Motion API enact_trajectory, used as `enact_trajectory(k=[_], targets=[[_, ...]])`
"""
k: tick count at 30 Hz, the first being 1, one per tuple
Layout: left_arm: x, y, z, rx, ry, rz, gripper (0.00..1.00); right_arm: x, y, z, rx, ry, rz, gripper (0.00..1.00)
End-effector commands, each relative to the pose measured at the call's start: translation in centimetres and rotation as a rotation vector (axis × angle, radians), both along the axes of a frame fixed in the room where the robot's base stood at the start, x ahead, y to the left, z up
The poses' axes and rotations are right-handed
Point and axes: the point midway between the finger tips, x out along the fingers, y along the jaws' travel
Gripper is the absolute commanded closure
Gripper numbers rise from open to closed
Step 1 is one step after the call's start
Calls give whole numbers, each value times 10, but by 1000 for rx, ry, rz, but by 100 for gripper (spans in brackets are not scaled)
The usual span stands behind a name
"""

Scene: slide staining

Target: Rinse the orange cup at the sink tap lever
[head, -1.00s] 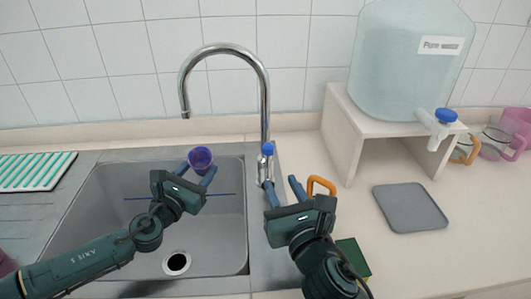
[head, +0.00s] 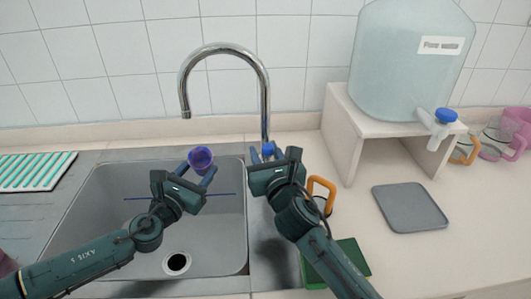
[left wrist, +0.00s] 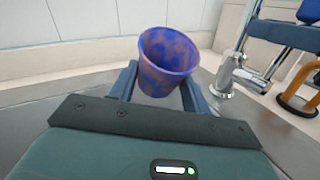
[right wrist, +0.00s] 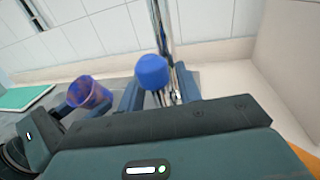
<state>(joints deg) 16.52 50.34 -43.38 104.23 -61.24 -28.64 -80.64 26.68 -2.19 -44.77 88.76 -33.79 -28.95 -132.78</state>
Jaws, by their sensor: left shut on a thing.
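A blue-purple cup with orange-brown stains (head: 201,158) is held over the sink basin (head: 215,225) by my left gripper (head: 198,167). In the left wrist view the stained cup (left wrist: 168,62) sits upright, slightly tilted, between the two fingers. The chrome tap (head: 264,95) arches above; its spout end is to the left of the cup and higher. The tap lever's blue knob (head: 268,150) is at my right gripper (head: 265,153). In the right wrist view the blue knob (right wrist: 152,72) lies between the fingers, which stand apart; contact cannot be told. No water stream shows.
An orange-handled mug (head: 322,190) and a green pad (head: 340,262) are right of the sink, close to my right arm. A grey mat (head: 410,208) and a water tank (head: 405,65) on a stand are further right. A striped rack (head: 35,172) is at left.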

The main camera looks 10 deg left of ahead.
Motion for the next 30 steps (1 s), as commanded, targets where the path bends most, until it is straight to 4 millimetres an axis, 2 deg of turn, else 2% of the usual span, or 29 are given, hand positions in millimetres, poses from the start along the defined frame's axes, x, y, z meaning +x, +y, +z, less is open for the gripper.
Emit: enact_trajectory(k=[5, 17, 30], targets=[[0, 0, 0, 0, 0, 0, 75, 0, 0, 0, 0, -1, 0, 67], [0, 0, 0, 0, 0, 0, 75, 0, 0, 0, 0, 0, 0, 100], [0, 0, 0, 0, 0, 0, 75, 0, -2, 0, 10, 3, -1, 100]])
